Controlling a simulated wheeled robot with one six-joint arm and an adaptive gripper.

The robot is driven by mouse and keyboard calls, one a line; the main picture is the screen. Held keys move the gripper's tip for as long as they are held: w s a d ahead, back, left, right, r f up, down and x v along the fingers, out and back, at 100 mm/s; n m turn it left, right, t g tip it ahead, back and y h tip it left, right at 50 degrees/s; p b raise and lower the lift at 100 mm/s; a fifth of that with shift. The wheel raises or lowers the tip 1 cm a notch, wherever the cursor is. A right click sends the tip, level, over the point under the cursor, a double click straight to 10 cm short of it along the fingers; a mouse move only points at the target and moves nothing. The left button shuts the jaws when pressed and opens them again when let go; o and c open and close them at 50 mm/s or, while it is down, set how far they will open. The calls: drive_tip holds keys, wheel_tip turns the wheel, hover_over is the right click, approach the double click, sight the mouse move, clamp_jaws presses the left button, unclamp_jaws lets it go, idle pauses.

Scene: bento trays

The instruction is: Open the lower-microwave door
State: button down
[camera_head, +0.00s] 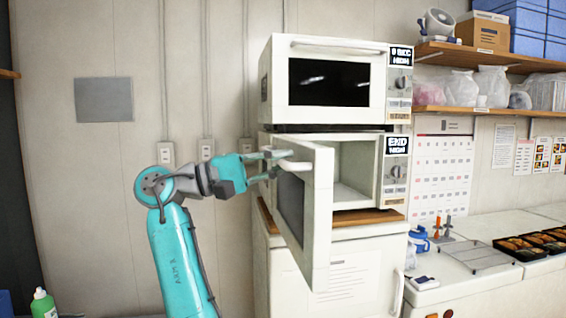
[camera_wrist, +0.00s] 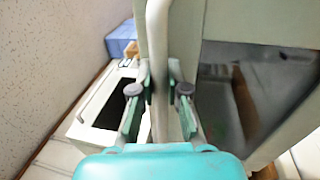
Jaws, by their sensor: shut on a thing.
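The lower microwave (camera_head: 395,172) is white, with a panel reading END at its right. Its door (camera_head: 318,225) stands wide open, swung out toward me at the left side, and part of the pale empty-looking cavity (camera_head: 352,168) shows. My gripper (camera_head: 278,163) is at the door's upper outer edge, by the white handle (camera_head: 293,166). In the wrist view the two fingers (camera_wrist: 158,92) sit on either side of the handle bar (camera_wrist: 158,40) and are shut on it. The door's dark window (camera_wrist: 215,95) shows to the right of the fingers.
The upper microwave (camera_head: 325,82) is closed and sits directly above. Both stand over a white cabinet (camera_head: 350,270) with a wooden top. A green bottle (camera_head: 42,303) is at lower left.

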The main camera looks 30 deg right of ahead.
drive_tip(key=c, duration=1.2)
unclamp_jaws()
drive_tip(key=shift+o, duration=0.2)
drive_tip(key=v, duration=1.2)
drive_tip(key=shift+w+f, duration=0.1)
drive_tip(key=shift+w, duration=0.05)
